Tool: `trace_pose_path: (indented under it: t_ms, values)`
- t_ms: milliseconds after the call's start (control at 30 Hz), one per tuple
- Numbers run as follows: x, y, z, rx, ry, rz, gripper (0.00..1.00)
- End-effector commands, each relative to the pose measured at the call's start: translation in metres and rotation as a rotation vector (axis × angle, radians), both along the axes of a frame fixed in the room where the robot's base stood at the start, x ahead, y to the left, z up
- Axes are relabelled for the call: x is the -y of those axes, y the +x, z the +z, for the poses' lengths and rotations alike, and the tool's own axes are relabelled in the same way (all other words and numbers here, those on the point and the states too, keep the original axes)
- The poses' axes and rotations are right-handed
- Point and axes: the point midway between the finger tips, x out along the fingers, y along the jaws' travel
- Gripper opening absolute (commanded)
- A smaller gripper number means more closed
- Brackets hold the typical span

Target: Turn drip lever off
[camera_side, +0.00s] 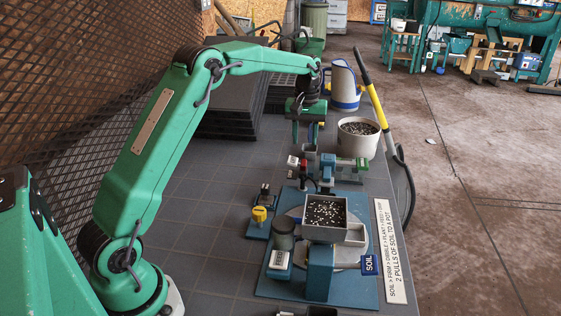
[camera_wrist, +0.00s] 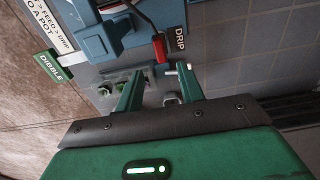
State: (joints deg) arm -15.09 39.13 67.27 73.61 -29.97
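The red drip lever (camera_wrist: 158,48) shows in the wrist view beside a dark plate lettered DRIP (camera_wrist: 179,37), at the edge of a blue fixture (camera_wrist: 105,42). My gripper (camera_wrist: 159,72) is open, with its two green fingers apart and nothing between them. The lever's end is just beyond the fingertips and slightly left of the middle between them; I cannot tell whether they touch. In the side view my gripper (camera_side: 306,132) points down above the small station at the back of the bench. A small red part (camera_side: 292,160) shows below it there.
A grey pot of dark grains (camera_side: 358,138) and a blue-grey watering can (camera_side: 344,86) stand behind and right. The soil tray (camera_side: 325,210) and blue mixer base (camera_side: 320,272) are in front. Black trays (camera_side: 232,118) are stacked left. The left bench top is clear.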

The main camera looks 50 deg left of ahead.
Motion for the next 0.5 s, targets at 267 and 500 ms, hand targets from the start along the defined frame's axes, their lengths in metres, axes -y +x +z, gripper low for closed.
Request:
trace_pose_path:
  t_ms: [267, 500]
  values:
    - [0.0, 0.0, -0.005, -0.002, -0.001, 0.0, 0.38]
    - [0.0, -0.001, -0.027, -0.003, -0.001, -0.001, 0.38]
